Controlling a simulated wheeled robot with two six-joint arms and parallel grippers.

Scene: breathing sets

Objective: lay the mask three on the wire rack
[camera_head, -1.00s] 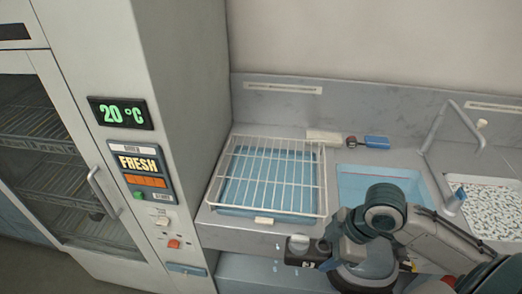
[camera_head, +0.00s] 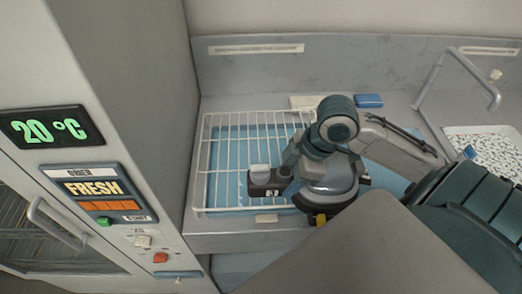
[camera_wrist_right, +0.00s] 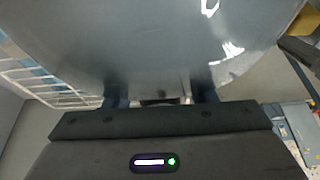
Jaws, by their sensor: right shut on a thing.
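My right gripper (camera_head: 294,183) is shut on the mask (camera_head: 333,180), a smoky, see-through domed visor with a yellow part low down. The visor fills the upper wrist view (camera_wrist_right: 150,40), just past the gripper's dark palm. A dark block with a pale cap and a small label shows left of the visor; I cannot tell which part it belongs to. The white wire rack (camera_head: 205,160) stands over a blue tray on the counter. The mask is raised in front of the rack's right front part and hides it. My left gripper is out of view.
A tall cabinet (camera_head: 130,90) with a display and glass door stands close on the rack's left. A pale block and a blue block (camera_head: 369,100) lie behind the rack. A basin, a bent tap (camera_head: 432,75) and a pebbled tray (camera_head: 480,148) are right. The rack's left part is bare.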

